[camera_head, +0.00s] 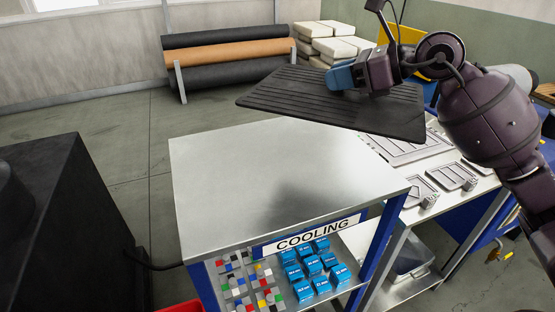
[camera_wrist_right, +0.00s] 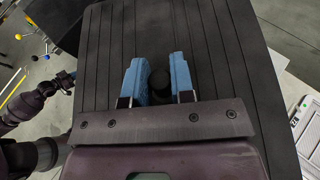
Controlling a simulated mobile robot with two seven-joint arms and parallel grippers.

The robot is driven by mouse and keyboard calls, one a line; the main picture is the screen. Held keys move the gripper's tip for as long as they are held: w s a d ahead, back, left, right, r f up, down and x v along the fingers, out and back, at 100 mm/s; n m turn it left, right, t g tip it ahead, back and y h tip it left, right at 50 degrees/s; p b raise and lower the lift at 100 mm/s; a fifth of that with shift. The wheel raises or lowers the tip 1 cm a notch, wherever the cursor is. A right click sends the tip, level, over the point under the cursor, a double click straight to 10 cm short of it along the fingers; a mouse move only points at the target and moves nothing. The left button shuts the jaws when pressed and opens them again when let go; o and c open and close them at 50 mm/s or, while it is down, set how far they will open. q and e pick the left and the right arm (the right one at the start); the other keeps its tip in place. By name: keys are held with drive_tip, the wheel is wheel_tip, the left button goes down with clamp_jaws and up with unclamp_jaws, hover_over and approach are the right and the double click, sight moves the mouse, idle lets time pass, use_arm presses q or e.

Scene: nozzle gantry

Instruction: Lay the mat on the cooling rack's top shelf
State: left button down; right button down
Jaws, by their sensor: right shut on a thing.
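The mat (camera_head: 290,94) is a dark ribbed sheet held in the air, roughly level, over the back right part of the cooling rack. My right gripper (camera_head: 342,78) is shut on the mat from above. In the right wrist view its blue fingers (camera_wrist_right: 158,78) stand on either side of a small dark knob (camera_wrist_right: 158,84) on the ribbed mat (camera_wrist_right: 220,60). The cooling rack's top shelf (camera_head: 255,180) is a bare metal surface, with the mat's shadow on it. A COOLING sign (camera_head: 308,235) is on its front edge.
A lower shelf holds several blue boxes (camera_head: 311,262) and a grid of coloured pieces (camera_head: 245,285). A workbench with grey panels (camera_head: 408,150) stands to the right. A black cabinet (camera_head: 70,220) stands at left. Rolls (camera_head: 228,50) and stacked sacks (camera_head: 335,45) are behind.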

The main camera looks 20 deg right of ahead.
drive_tip(key=shift+d+r, duration=0.1)
drive_tip(key=shift+r, duration=0.15)
drive_tip(key=shift+f, duration=0.3)
hover_over(327, 173)
wheel_tip(327, 173, down, 14)
drive_tip(key=shift+f, duration=0.85)
wheel_tip(327, 173, down, 3)
drive_tip(key=shift+w+f, duration=0.1)
drive_tip(key=shift+f, duration=0.1)
drive_tip(key=c, duration=1)
unclamp_jaws()
drive_tip(key=shift+f, duration=0.1)
